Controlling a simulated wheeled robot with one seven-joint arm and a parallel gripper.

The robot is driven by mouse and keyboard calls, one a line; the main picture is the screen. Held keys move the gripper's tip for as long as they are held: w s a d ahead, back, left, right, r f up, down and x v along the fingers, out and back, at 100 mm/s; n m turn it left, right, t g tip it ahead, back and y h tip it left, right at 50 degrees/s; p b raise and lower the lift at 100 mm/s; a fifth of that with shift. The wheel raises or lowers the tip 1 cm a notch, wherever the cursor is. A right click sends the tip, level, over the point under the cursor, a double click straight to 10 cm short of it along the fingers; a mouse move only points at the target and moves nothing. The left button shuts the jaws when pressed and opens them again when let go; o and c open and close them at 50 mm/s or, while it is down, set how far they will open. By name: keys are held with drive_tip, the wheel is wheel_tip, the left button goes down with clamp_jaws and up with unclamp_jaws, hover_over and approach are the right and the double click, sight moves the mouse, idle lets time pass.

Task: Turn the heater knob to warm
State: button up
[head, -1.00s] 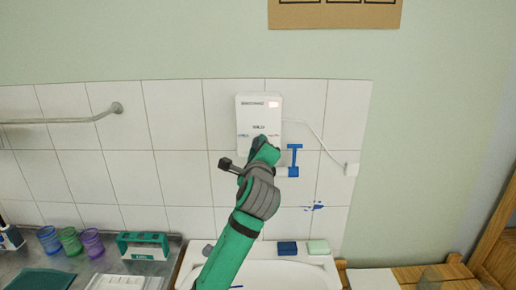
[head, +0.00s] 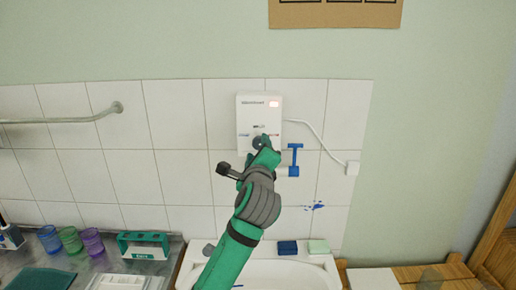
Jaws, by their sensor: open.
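The heater (head: 259,110) is a white box on the tiled wall, with a lit reddish light at its upper right and blue and red markings on its lower front. Its grey knob (head: 258,142) shows in part at the lower middle, between those markings. My gripper (head: 262,145) is in front of the knob and hides part of it. The jaws are open; I cannot tell whether they touch the knob. The knob's exact setting is too small to read.
A white cable runs from the heater to a wall socket (head: 352,169). Coloured cups (head: 71,240) and a green holder (head: 143,246) stand on the counter at left.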

drive_tip(key=s, duration=0.8)
drive_tip(key=shift+s, duration=0.3)
drive_tip(key=shift+d, duration=0.1)
